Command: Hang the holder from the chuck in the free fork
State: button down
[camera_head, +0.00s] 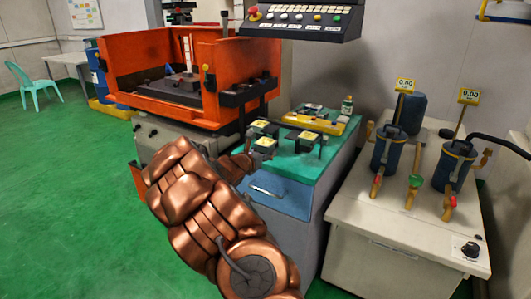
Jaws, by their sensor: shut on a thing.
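My gripper (252,158) is at the end of my copper-coloured arm, over the near left corner of the green-topped cabinet. It appears shut on a small dark holder with a yellow top (265,143); the wrist hides much of the grip. Two more dark pieces with yellow tops stand close by, one just behind (263,125) and one to the right (307,135). Which fork is free cannot be told at this size. The machine head (179,12), where a chuck would be, shows only in part above the orange tank.
The orange tank (125,58) with dark brackets (245,93) stands behind left of my gripper. The green cabinet top (291,160) also bears a yellow tray (325,122) and a bottle (347,105). A control panel (300,22) hangs above.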

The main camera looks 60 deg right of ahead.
jog(key=shift+d, duration=0.1)
jog(key=shift+w+d+r+p, duration=0.1)
jog(key=shift+d+p, duration=0.3)
jog(key=shift+d, duration=1.75)
dwell(0.4)
jog(key=shift+w+d+p, duration=0.1)
jog(key=shift+d+p, duration=0.25)
jog(key=shift+d, duration=1.8)
jog(key=shift+d, duration=0.2)
jog(key=shift+w+d+p, duration=0.1)
jog(key=shift+d+p, duration=0.3)
jog(key=shift+d, duration=1.15)
jog(key=shift+d, duration=0.15)
jog(key=shift+d, duration=0.15)
jog(key=shift+b, duration=0.55)
dwell(0.4)
